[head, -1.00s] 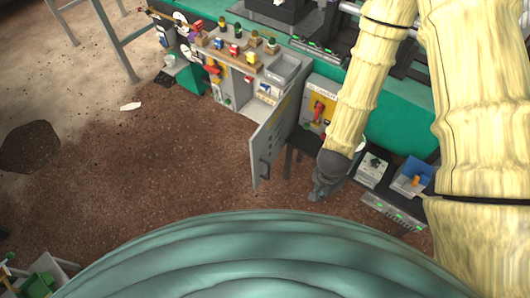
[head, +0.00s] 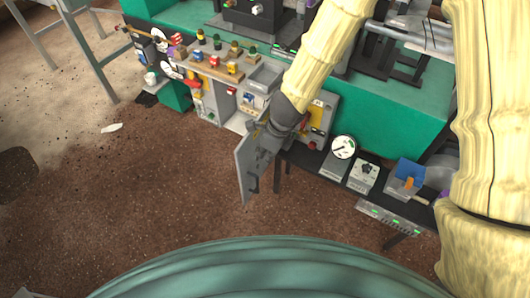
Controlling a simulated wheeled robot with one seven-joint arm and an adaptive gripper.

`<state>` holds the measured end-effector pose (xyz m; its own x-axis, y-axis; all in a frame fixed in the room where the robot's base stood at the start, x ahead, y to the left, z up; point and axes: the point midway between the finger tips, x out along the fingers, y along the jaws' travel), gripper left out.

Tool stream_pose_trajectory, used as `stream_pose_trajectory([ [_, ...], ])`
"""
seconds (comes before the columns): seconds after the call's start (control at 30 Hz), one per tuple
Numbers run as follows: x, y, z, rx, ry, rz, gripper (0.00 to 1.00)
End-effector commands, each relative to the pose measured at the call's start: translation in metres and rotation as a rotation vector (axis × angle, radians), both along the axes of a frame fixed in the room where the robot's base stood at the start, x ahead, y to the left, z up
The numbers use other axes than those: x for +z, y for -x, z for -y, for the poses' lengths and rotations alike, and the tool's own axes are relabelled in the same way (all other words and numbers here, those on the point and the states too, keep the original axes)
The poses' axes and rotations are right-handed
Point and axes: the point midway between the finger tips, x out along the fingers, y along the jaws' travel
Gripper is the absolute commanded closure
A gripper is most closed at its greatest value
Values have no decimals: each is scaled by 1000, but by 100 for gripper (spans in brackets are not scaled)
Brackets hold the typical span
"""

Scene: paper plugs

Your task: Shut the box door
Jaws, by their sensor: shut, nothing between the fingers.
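The grey box door (head: 246,177) stands open, jutting out from the box towards me, with a dark handle low on its face. The box (head: 326,112) behind it shows a yellow panel and a red part, and its left side is hidden by my arm. My gripper (head: 262,143) is shut and empty. It overlaps the upper part of the door in the head view and covers the hinge side. I cannot tell whether it touches the door.
A bench with several small toy-like parts (head: 212,66) stands left of the box. The brown floor in front is clear.

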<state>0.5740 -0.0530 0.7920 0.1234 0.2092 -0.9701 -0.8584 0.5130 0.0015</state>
Motion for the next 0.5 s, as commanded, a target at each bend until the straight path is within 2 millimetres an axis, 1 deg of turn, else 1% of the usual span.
stream_pose_trajectory([
  [0.03, -8, 0, -2, 1, -3, -3, 100],
  [0.1, -16, -1, -3, 2, -1, -2, 100],
  [0.5, -59, -7, -12, 1, -1, -1, 100],
])
